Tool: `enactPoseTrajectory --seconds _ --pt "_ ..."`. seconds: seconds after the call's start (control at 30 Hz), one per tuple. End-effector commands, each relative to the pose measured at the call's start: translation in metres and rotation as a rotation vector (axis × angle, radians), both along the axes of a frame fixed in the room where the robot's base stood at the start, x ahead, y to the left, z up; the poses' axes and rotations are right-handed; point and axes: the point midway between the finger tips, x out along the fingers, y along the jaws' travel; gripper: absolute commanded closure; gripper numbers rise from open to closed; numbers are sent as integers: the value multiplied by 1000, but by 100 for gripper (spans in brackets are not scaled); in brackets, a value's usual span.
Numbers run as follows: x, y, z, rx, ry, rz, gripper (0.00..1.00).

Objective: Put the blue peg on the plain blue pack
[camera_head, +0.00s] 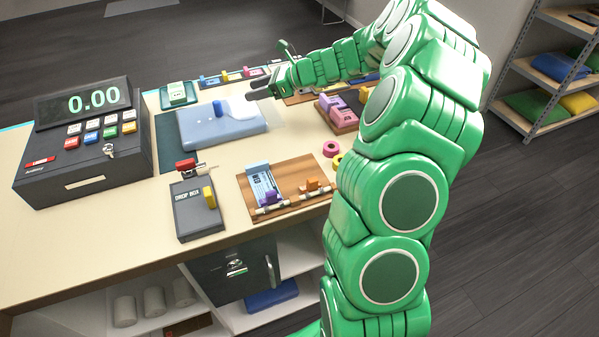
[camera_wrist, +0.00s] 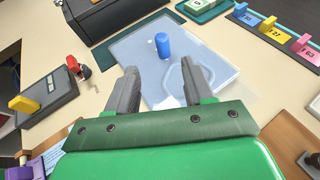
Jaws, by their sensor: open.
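A pale blue pack (camera_head: 225,132) lies flat on a dark teal mat (camera_head: 166,140) on the counter; it also fills the middle of the wrist view (camera_wrist: 140,52). A blue peg (camera_wrist: 162,45) stands upright on the pack, with its base touching the surface. My gripper (camera_wrist: 160,86) is open and empty. Its fingers are spread over the pack's near part, and the peg stands beyond the fingertips, apart from them. In the head view my gripper (camera_head: 260,91) hovers above the pack's back right corner.
A cash register (camera_head: 80,150) stands at left. A drop box (camera_head: 200,222) with a yellow tab and a wooden board (camera_head: 290,187) sit in front. A row of coloured tags (camera_wrist: 269,27) is behind. Pink items (camera_head: 338,112) lie to the right. Bare counter runs front left.

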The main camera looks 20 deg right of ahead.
Motion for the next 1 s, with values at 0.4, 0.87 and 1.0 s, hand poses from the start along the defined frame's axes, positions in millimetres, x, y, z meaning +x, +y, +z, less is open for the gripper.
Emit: enactPoseTrajectory --seconds 0.4,0.87,1.0 --pt "-85 85 40 -218 -169 342 48" --pt "-228 143 57 -523 -392 831 48" --pt "-270 146 56 -613 -451 976 48"
